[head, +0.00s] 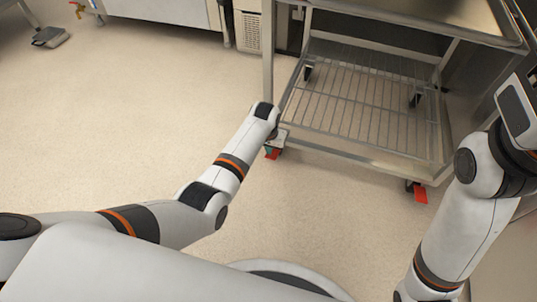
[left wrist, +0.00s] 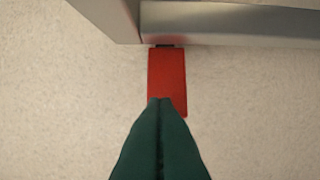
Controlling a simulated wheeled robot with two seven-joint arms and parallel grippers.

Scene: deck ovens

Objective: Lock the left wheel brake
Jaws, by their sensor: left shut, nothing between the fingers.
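The left wheel brake is a flat red pedal (head: 272,153) at the cart's near left leg, partly hidden by my left arm in the head view. In the left wrist view the red pedal (left wrist: 168,75) sticks out from under the cart's metal edge. My left gripper (left wrist: 161,101) shows there as dark green fingers pressed together with nothing between them. Its tips overlap the pedal's outer end; I cannot tell whether they touch it. In the head view the left fingers are mostly hidden at the end of the arm. My right gripper is not in view.
The steel cart (head: 360,152) has a wire lower shelf (head: 350,105) and stands on wheels. A second red pedal (head: 420,194) is at its near right leg. The pale floor (head: 120,130) left of the cart is clear.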

